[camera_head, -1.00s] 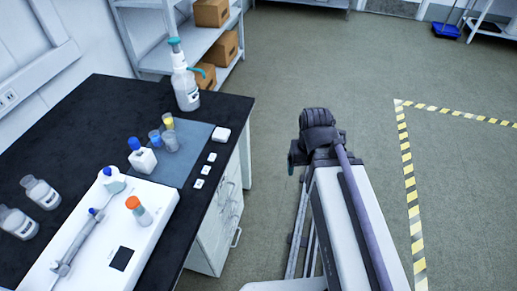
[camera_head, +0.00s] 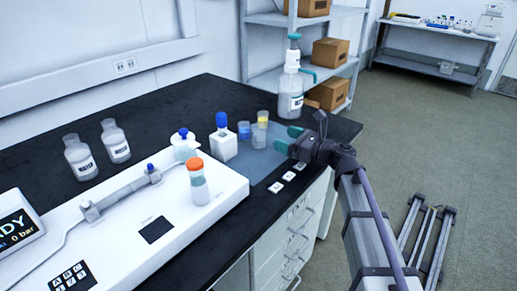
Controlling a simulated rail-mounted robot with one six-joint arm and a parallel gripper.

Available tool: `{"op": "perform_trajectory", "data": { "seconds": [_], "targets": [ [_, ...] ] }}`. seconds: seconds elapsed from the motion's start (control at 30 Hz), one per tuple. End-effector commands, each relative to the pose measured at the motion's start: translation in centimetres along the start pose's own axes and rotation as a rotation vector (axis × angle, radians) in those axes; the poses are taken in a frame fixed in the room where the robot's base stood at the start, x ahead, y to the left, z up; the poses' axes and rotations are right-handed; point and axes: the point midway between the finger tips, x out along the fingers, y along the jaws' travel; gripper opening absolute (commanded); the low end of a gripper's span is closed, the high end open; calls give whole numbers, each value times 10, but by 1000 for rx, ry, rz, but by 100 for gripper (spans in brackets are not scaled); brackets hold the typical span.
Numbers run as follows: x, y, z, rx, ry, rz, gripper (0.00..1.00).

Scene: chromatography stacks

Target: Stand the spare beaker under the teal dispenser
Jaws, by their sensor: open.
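The teal dispenser (camera_head: 291,92) is a bottle with a teal cap and a teal spout, standing at the back right of the black bench. A clear beaker (camera_head: 259,137), seemingly empty, stands on the blue-grey mat (camera_head: 255,167). It overlaps a beaker with yellow contents (camera_head: 263,116) behind it. A beaker with blue contents (camera_head: 243,130) stands just left. My gripper (camera_head: 288,140) has teal fingertips and is open and empty. It is to the right of the clear beaker, over the mat's right side, with the fingers pointing left. The space under the spout is partly hidden by my gripper.
A blue-capped white bottle (camera_head: 223,138) stands left of the beakers. Several small white tiles (camera_head: 288,176) lie along the bench's front edge. A white instrument (camera_head: 150,225) bears an orange-capped vial (camera_head: 198,183). Two labelled bottles (camera_head: 80,157) stand at the left.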

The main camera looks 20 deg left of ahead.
Motion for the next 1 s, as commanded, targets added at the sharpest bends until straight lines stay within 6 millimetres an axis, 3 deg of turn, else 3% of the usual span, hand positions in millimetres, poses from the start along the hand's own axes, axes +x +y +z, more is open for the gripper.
{"op": "perform_trajectory", "data": {
  "seconds": [0.23, 0.47, 0.73, 0.97, 1.0],
  "targets": [
    [44, -1, 1, -4, 2, 4, 84],
    [57, 0, 0, -5, 3, 1, 84],
    [102, -2, 0, -6, 3, 3, 84],
    [105, 0, 0, -6, 3, 1, 84],
    [105, 0, 0, -6, 3, 1, 80]
  ]
}}
